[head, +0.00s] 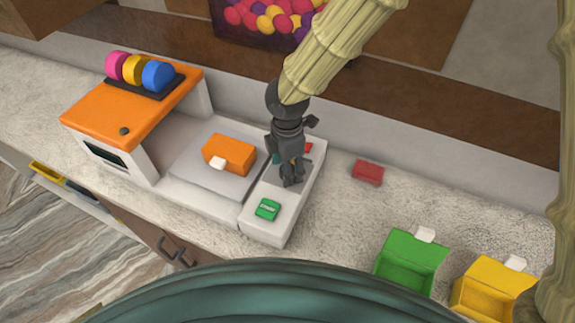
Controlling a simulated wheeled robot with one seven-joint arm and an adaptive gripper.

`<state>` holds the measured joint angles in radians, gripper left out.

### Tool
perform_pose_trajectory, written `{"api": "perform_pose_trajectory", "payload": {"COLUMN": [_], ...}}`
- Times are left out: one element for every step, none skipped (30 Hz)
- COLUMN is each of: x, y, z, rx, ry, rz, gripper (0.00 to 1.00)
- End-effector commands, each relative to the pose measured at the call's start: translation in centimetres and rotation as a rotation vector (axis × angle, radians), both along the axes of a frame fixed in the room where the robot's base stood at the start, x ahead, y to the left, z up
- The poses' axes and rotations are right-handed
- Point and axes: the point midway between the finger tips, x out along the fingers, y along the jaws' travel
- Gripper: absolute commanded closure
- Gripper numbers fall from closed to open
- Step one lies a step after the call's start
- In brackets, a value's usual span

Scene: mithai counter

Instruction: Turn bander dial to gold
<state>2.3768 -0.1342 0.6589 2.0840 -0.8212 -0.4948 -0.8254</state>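The bander (125,106) is a white machine with an orange top, at the left of the counter in the head view. Pink, yellow and blue rolls (135,70) stand on its top. A small dark knob (124,131) is on the orange front. Its white control panel (262,230) at the right has a green button (267,209) near the front and a red part (308,147) farther back. My gripper (291,181) points down over the panel's middle and hides what lies under it. I cannot tell whether it touches a dial or what any dial points to.
An orange box (230,151) with a white tab sits on the bander's grey plate (190,172). A red block (368,172) lies to the right of the panel. Open green (408,262) and yellow (490,290) boxes stand at the front right. A bin of coloured balls (265,22) is behind.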

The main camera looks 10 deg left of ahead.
Motion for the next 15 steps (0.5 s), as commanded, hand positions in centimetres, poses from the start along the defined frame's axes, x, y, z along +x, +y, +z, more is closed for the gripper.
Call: {"api": "perform_pose_trajectory", "payload": {"x": [0.0, 0.0, 0.0, 0.0, 0.0, 0.0, 0.0, 0.0, 0.0, 0.0, 0.0, 0.0, 0.0, 0.0, 0.0], "y": [0.0, 0.0, 0.0, 0.0, 0.0, 0.0, 0.0, 0.0, 0.0, 0.0, 0.0, 0.0, -0.1, 0.0, 0.0], "z": [0.0, 0.0, 0.0, 0.0, 0.0, 0.0, 0.0, 0.0, 0.1, 0.2, 0.4, 0.7, 1.0, 1.4, 2.0], "rx": [-0.001, -0.001, -0.001, -0.001, -0.001, -0.001, -0.001, -0.001, -0.001, -0.001, 0.000, 0.000, -0.001, 0.001, 0.001], "ry": [0.001, 0.001, 0.001, 0.001, 0.001, 0.001, 0.001, 0.001, 0.001, 0.001, 0.000, 0.000, -0.001, -0.001, -0.001], "rz": [0.000, 0.000, 0.000, 0.000, 0.000, 0.000, 0.000, 0.000, 0.000, 0.000, -0.001, -0.001, -0.002, -0.002, -0.003], "gripper": [0.40, 0.40, 0.40, 0.40, 0.40, 0.40, 0.40, 0.40, 0.40, 0.40, 0.40, 0.40, 0.40, 0.40, 0.40]}}
